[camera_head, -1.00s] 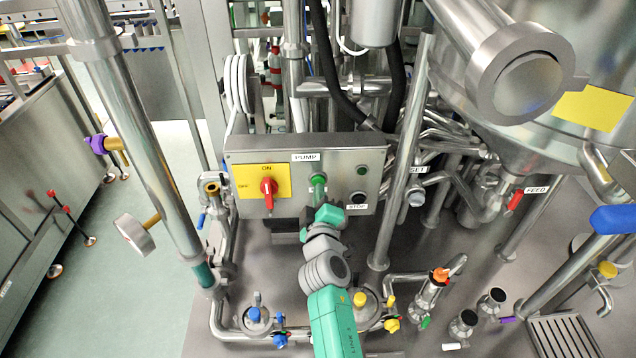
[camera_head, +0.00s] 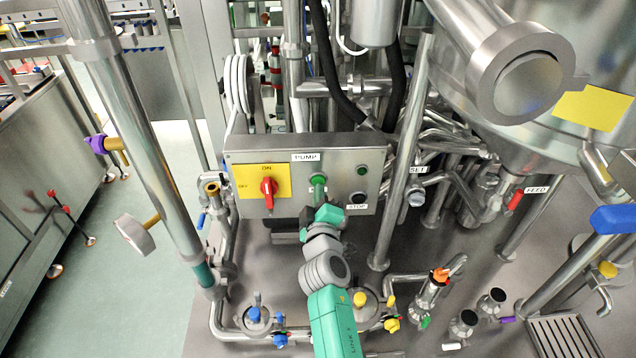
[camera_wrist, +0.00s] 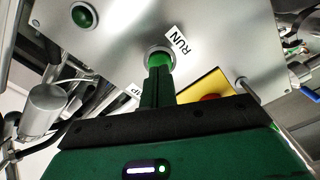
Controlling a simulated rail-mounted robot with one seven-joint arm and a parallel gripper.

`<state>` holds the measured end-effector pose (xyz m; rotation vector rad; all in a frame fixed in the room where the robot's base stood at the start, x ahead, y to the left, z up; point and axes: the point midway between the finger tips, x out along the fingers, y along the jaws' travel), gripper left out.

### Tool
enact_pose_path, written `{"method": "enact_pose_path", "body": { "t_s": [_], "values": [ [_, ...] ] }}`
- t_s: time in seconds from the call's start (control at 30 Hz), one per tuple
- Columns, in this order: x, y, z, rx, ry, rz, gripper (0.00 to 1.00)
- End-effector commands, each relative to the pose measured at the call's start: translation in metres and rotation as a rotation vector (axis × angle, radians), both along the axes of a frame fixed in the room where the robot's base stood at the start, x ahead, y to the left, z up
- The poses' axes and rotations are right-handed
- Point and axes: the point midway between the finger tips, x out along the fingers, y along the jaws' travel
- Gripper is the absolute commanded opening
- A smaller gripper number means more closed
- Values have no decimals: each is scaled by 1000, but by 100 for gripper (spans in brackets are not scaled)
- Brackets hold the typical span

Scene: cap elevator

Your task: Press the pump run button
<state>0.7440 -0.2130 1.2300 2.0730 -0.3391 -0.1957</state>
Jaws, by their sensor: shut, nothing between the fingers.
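The green run button (camera_wrist: 160,57) sits in a grey ring beside the RUN label (camera_wrist: 178,40) on the steel pump panel (camera_head: 224,160). My gripper (camera_wrist: 157,72) is shut, with its narrow fingers pointing straight at the button and overlapping its lower part in the wrist view. The tips are at or very close to the button face; I cannot tell whether it is pushed in. In the head view my gripper (camera_head: 318,191) reaches up to the panel and partly hides the button and its label.
On the panel, a red rotary switch (camera_head: 268,188) on a yellow plate is left of the button. A green lamp (camera_head: 362,170) and a black stop button (camera_head: 358,198) are to the right. A slanted steel pipe (camera_head: 402,150) stands right of the panel.

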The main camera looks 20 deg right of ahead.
Motion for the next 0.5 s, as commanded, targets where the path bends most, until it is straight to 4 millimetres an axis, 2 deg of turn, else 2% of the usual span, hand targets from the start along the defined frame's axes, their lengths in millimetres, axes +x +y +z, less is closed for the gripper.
{"method": "enact_pose_path", "body": {
  "t_s": [0.5],
  "values": [
    [6, -2, 0, 0, 0, 0, 0]
  ]
}}
